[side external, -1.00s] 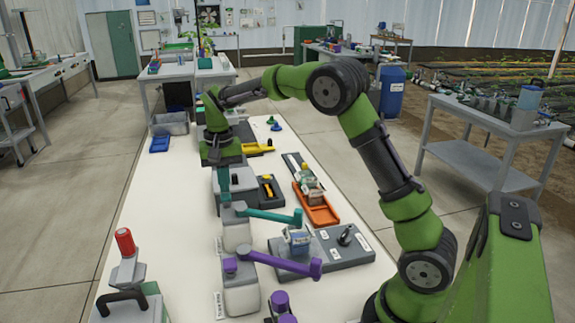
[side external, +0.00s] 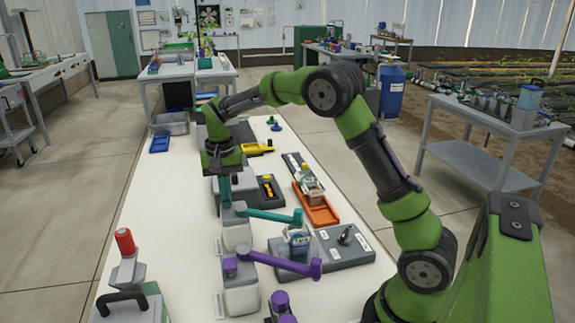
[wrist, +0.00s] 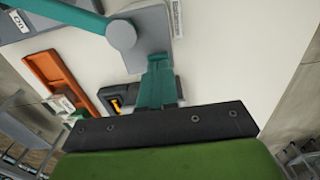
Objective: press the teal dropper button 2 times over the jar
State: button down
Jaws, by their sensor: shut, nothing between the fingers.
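The teal dropper (side external: 237,234) is a pale grey box on the white table, with a teal arm (side external: 270,215) reaching right. In the wrist view its grey body (wrist: 157,50) shows just beyond the fingertips. A small jar (side external: 298,242) with a bluish front stands on a grey base near the end of the teal arm. My gripper (side external: 225,204) is shut and empty, pointing down at the back end of the dropper's top. Its teal fingers also show in the wrist view (wrist: 157,62). The button is hard to tell apart from the fingers, and contact is unclear.
A purple-armed dropper (side external: 240,292) stands in front of the teal one. Behind are an orange tray (side external: 322,214), a yellow tool (side external: 258,148) and a grey box with a yellow-orange part (side external: 267,188). A red-topped device (side external: 125,243) stands front left.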

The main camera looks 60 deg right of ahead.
jog(key=shift+r, duration=1.35)
jog(key=shift+f, duration=1.45)
jog(key=shift+r, duration=1.45)
jog(key=shift+r, duration=0.1)
jog(key=shift+r, duration=2.9)
